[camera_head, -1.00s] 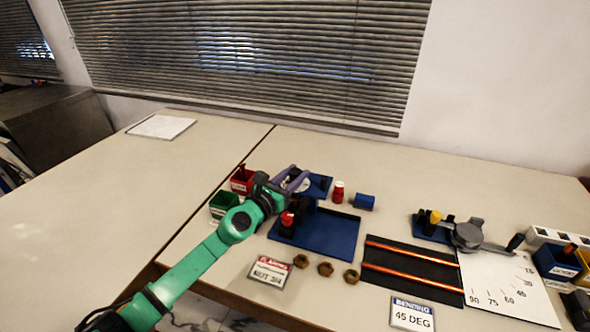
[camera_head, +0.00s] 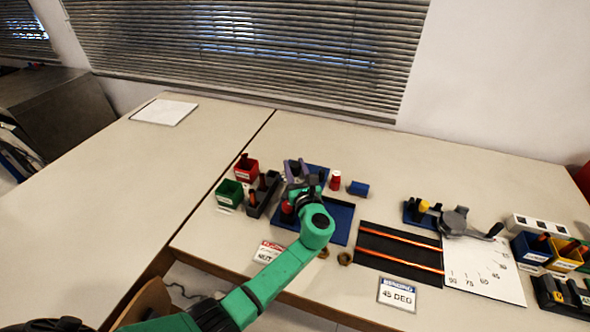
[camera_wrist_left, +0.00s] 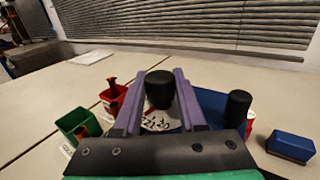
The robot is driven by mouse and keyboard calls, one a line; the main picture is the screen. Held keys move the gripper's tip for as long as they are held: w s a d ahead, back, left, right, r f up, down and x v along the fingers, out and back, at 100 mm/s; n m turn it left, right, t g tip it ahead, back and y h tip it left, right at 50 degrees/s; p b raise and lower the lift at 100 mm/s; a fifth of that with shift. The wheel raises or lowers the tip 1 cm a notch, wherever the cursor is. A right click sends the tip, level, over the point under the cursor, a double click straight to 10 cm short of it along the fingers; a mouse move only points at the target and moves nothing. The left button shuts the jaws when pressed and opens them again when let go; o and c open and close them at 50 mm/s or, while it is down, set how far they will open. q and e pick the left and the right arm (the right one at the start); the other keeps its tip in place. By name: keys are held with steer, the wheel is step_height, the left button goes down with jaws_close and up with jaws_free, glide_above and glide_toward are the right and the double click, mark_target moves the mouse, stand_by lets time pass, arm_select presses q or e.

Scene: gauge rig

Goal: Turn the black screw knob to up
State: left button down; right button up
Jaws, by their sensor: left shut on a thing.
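The black screw knob (camera_wrist_left: 160,90) stands between the two purple fingers of my left gripper (camera_wrist_left: 158,98) in the left wrist view. The fingers are shut on it. Part of a pale dial with printed numbers (camera_wrist_left: 160,122) shows below the knob. In the head view my left gripper (camera_head: 297,172) is over the blue fixture (camera_head: 318,172) and hides most of the knob. Which way the knob points cannot be told. My right gripper is not in view.
A black post (camera_wrist_left: 238,108) stands just right of the gripper. A red bin (camera_head: 246,167), a green bin (camera_head: 230,194) and a grey holder (camera_head: 262,197) are to the left. A red bottle (camera_head: 335,180) and a blue block (camera_head: 358,188) are to the right. A blue tray (camera_head: 340,222) lies in front.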

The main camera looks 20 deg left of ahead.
arm_select(q)
steer(key=n+g+y+b, duration=0.2)
steer(key=y+b, duration=0.1)
steer(key=shift+f+n, duration=0.1)
steer(key=shift+n, duration=0.3)
steer(key=shift+n+g+y+b, duration=0.4)
steer(key=shift+g+y+b, duration=0.3)
steer(key=shift+g, duration=0.1)
steer(key=shift+r, duration=0.2)
steer(key=shift+c, duration=2.4)
jaws_free()
steer(key=shift+f, duration=0.1)
